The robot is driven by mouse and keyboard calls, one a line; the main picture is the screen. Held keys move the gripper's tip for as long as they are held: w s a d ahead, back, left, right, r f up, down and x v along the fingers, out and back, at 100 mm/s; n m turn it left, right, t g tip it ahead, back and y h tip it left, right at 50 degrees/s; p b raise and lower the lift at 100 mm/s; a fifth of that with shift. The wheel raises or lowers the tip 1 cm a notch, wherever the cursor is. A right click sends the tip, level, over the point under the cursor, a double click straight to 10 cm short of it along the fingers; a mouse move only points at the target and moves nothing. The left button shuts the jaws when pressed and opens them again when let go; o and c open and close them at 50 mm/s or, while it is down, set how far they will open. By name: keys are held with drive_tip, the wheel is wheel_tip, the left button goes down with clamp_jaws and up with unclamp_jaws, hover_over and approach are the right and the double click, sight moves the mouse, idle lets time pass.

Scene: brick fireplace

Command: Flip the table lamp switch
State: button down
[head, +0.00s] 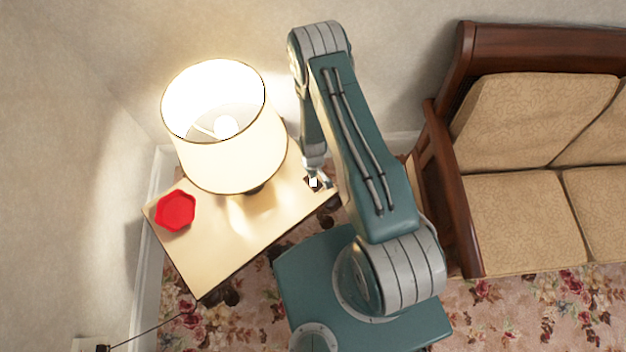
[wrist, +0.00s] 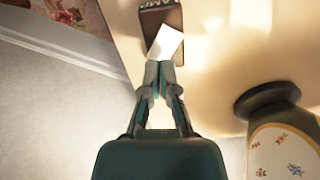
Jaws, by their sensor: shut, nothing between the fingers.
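The table lamp (head: 225,155) is lit and stands on a small side table (head: 225,245). Its dark-rimmed, flower-patterned base (wrist: 283,150) shows at the right of the wrist view. The lamp switch is a dark box (wrist: 152,18) with partly cut-off lettering and a tilted white lever (wrist: 166,42). In the head view the switch (head: 313,183) sits near the table's right corner, partly behind my arm. My gripper (wrist: 159,70) is shut and empty, its fingertips right at the lever's near end. I cannot tell whether they touch it.
A red octagonal dish (head: 175,211) lies on the table's left side. A wooden sofa with beige cushions (head: 515,120) stands to the right. Walls close in behind and left of the table. A cord runs over the floor to a wall outlet (head: 90,345).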

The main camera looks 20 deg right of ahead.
drive_tip(key=shift+f, duration=0.85)
idle(0.5)
drive_tip(key=shift+r, duration=3.5)
drive_tip(key=w+r+m+t, duration=0.1)
drive_tip(key=w+r, duration=0.1)
drive_tip(key=r, duration=1.4)
drive_tip(key=w+r+t, duration=0.2)
drive_tip(key=r, duration=1.4)
drive_tip(key=s+r+m+t, duration=0.2)
drive_tip(key=s+r, duration=1.8)
drive_tip(key=shift+a+r+t, duration=0.2)
drive_tip(key=shift+r+t, duration=0.1)
drive_tip(key=shift+r, duration=0.1)
